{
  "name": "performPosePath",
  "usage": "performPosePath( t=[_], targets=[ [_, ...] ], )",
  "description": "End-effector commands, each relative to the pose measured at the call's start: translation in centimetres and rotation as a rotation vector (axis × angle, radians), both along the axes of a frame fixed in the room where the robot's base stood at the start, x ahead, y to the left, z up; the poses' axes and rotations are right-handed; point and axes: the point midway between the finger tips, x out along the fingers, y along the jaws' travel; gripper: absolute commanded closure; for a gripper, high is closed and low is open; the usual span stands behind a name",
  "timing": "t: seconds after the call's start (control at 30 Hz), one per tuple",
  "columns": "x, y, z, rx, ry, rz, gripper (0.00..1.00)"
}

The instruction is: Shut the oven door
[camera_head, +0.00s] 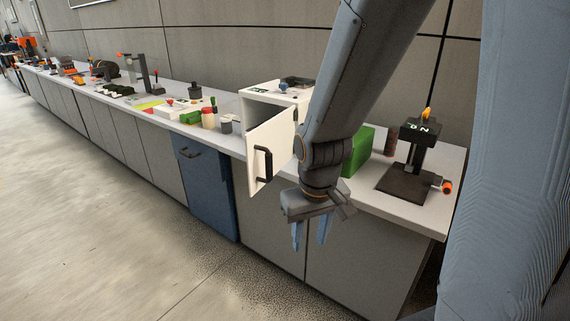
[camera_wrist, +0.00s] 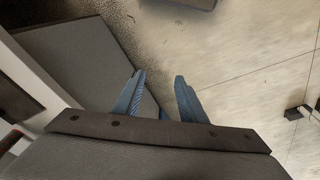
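The oven (camera_head: 262,98) is a white box on the counter in the head view. Its white door (camera_head: 275,148) stands open, swung out past the counter's front edge. A black handle (camera_head: 263,164) is on the door's face. My gripper (camera_head: 310,240) hangs to the right of the door, lower than the handle, in front of the grey cabinets. Its two blue fingers point down, are spread apart and hold nothing. In the wrist view the open fingers (camera_wrist: 158,100) also show with a gap between them. My arm hides part of the oven's right side.
A green box (camera_head: 358,152) stands on the counter right of my arm. A black stand (camera_head: 408,165) with an orange knob is further right. Small jars and tools line the counter (camera_head: 225,138) to the left. The floor (camera_head: 110,220) in front is clear.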

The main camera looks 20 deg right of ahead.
Motion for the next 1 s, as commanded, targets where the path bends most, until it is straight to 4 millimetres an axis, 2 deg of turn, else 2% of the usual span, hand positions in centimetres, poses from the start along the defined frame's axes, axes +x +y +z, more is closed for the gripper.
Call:
performPosePath(
  t=[0.2, 0.3, 0.4, 0.5, 0.6, 0.67, 0.8, 1.0],
  targets=[
    [11.5, -4.0, -1.7, -0.050, -0.322, 0.101, 0.62],
    [16.8, -5.0, -1.9, -0.041, -0.497, 0.169, 0.62],
    [21.0, -5.2, -1.9, -0.004, -0.669, 0.244, 0.62],
    [24.1, -4.9, -1.5, 0.062, -0.838, 0.313, 0.62],
    [25.8, -4.1, -0.9, 0.150, -0.996, 0.376, 0.62],
    [26.3, -3.8, -0.4, 0.209, -1.083, 0.406, 0.62],
    [26.1, -3.1, 0.7, 0.337, -1.242, 0.452, 0.62],
    [25.3, -2.8, 1.8, 0.440, -1.355, 0.476, 0.62]
  ],
)
